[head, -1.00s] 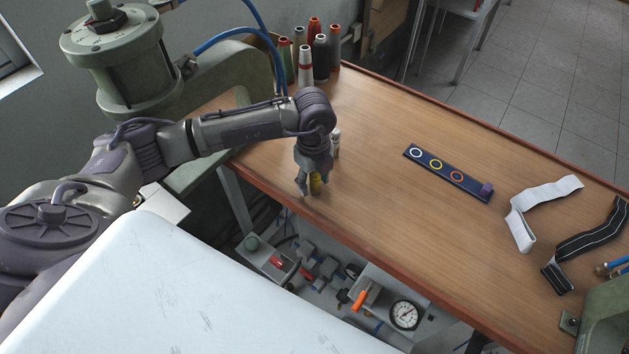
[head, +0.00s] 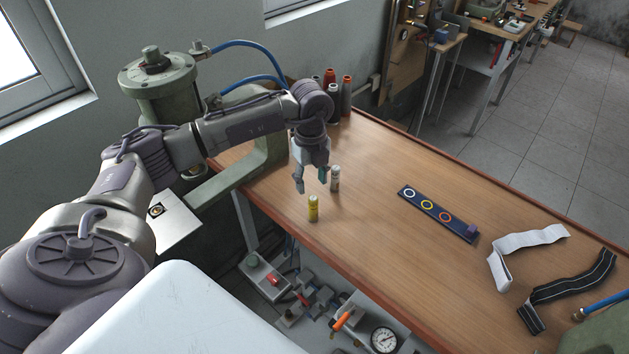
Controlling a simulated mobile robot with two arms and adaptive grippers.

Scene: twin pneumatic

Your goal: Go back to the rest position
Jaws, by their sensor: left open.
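My left gripper (head: 310,186) is open and empty, pointing down above the left part of the wooden table (head: 380,229). A yellow bottle (head: 313,209) stands upright on the table just below and in front of its fingertips, apart from them. A white bottle (head: 335,179) stands upright just right of the fingers. My right gripper is not in view.
A dark strip with coloured rings and a purple block (head: 437,214) lies mid-table. White (head: 515,251) and black (head: 567,287) straps lie at the right. Thread cones (head: 346,95) stand behind my left wrist. A green press (head: 160,85) stands at the left.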

